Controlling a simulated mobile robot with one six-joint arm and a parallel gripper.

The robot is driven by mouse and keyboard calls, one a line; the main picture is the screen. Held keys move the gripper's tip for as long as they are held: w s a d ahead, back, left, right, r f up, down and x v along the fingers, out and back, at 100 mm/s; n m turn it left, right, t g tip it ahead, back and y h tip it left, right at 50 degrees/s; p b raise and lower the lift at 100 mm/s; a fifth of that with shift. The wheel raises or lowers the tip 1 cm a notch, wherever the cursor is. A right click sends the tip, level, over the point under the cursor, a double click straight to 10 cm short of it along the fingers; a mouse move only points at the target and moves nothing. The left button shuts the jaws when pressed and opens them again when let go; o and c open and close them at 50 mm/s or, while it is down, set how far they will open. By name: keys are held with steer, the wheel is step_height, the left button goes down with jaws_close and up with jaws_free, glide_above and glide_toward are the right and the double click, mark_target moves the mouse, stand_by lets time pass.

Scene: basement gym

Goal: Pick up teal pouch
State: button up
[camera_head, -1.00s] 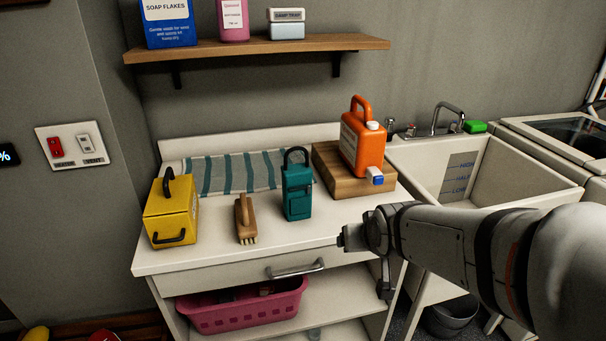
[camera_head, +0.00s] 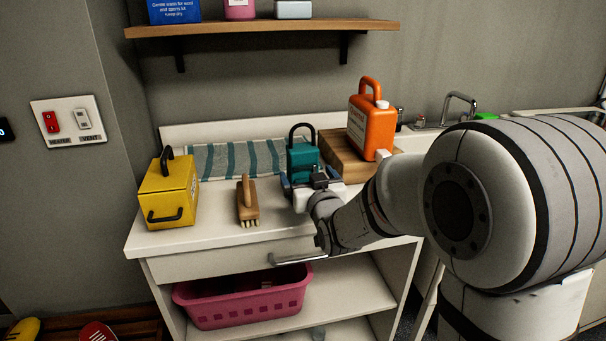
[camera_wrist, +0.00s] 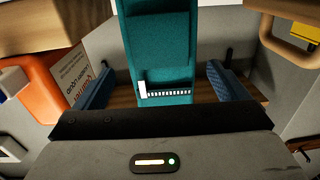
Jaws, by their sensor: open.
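The teal pouch (camera_head: 303,158) with a black loop handle stands upright on the white counter, in front of the striped cloth. In the wrist view the pouch (camera_wrist: 160,50) fills the middle, with a white zip-like strip low on its face. My gripper (camera_head: 312,184) is open at the pouch's front. In the wrist view the blue fingers of my gripper (camera_wrist: 158,85) stand to the left and right of the pouch, with a gap on each side. The pouch's lower part is hidden behind my gripper in the head view.
A wooden brush (camera_head: 247,203) and a yellow box (camera_head: 168,195) stand to the left. An orange jug (camera_head: 371,125) stands on a wooden block (camera_head: 342,155) close on the right. The striped cloth (camera_head: 235,160) lies behind. A shelf (camera_head: 265,28) hangs above.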

mark_target(306, 171)
steer(key=x, duration=0.4)
steer(key=shift+w+a+r, duration=0.1)
steer(key=shift+a+r, duration=0.1)
steer(key=shift+r, duration=0.2)
steer(key=shift+c, duration=0.2)
steer(key=c, duration=1.1)
